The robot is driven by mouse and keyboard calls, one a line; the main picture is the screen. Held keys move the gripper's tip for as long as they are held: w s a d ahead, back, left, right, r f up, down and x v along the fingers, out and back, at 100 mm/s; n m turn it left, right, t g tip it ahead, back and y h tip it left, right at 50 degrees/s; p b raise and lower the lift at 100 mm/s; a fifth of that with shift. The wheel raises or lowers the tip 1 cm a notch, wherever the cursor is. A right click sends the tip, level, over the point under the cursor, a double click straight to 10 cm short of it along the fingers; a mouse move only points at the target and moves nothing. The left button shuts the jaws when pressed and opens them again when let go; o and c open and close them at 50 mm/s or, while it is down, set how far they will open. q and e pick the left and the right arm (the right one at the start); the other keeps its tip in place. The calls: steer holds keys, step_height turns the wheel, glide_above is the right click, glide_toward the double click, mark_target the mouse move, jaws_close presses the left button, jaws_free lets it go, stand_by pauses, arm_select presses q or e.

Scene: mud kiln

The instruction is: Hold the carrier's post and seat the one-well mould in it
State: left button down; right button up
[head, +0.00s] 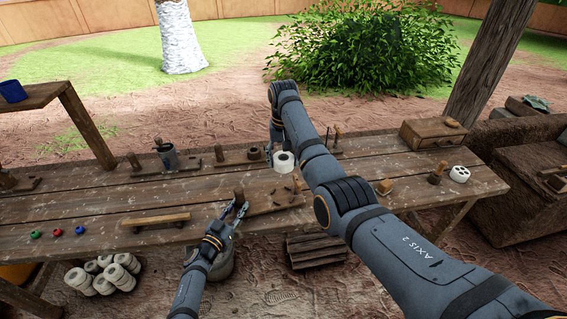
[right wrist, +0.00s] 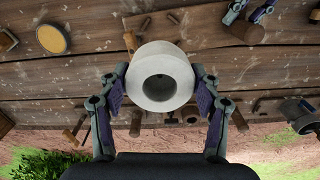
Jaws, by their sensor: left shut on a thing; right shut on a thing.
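The white one-well mould (head: 284,162) is a thick round block with one central hole. My right gripper (right wrist: 161,78) is shut on it from both sides, and the right wrist view looks straight at the well. The carrier (head: 281,198) is a dark wooden board near the table's front edge, with a post (head: 239,194) at its left end. My left gripper (head: 238,208) is shut on that post. In the right wrist view the mould covers part of the carrier, and its height above the board is hard to tell.
A several-hole white block (head: 459,174) and a drawer box (head: 430,134) are at the right. A wooden bar (head: 155,220) lies front left.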

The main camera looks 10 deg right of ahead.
steer(key=shift+r, duration=0.2)
steer(key=shift+r, duration=1.9)
arm_select(q)
steer(key=c, duration=1)
jaws_free()
steer(key=shift+o, duration=0.2)
steer(key=v, duration=1.2)
